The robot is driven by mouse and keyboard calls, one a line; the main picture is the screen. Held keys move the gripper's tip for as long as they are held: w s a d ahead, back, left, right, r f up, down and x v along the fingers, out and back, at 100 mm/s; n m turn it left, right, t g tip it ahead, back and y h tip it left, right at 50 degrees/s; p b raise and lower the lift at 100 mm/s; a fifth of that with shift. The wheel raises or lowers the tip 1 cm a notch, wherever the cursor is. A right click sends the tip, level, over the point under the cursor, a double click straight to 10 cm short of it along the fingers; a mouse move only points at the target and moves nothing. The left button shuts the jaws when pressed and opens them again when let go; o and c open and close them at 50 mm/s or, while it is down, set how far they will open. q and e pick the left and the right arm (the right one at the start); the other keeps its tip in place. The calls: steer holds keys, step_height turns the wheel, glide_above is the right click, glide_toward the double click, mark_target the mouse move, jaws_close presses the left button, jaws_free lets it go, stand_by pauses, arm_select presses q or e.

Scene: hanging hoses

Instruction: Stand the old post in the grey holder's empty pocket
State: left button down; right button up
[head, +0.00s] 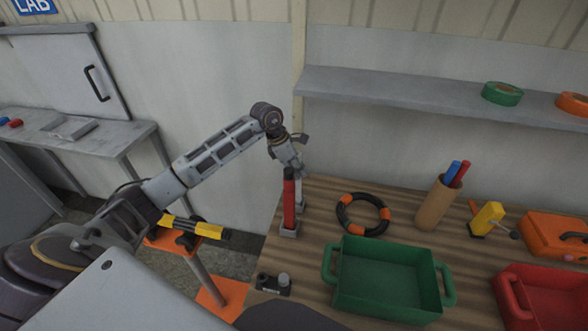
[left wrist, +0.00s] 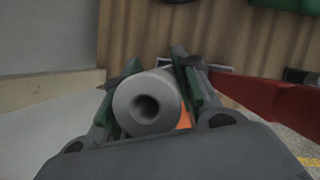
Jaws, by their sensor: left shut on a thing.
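My left gripper (head: 291,160) points down over the table's far left corner. It is shut on a grey post, whose round end with a dark hole (left wrist: 146,104) shows between the fingers in the left wrist view. Some orange shows lower on it beside the red post. A red post (head: 289,200) stands upright in the grey holder (head: 289,231), just in front of the held post. The red post also runs along the right of the left wrist view (left wrist: 270,101). The empty pocket is hidden, and I cannot tell whether the held post's lower end touches the holder. My right gripper is not in view.
A black ring with orange bands (head: 362,214) lies right of the holder. A green tray (head: 390,312), a red bin (head: 513,305), a brown cup with pens (head: 434,205) and a small black device (head: 272,284) share the table. A shelf (head: 400,91) runs above it.

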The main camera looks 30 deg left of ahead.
arm_select(q)
steer(key=shift+d+r, duration=0.1)
steer(key=shift+d, duration=0.05)
steer(key=c, duration=1.1)
jaws_free()
steer(key=b+v, duration=0.1)
steer(key=v, duration=1.1)
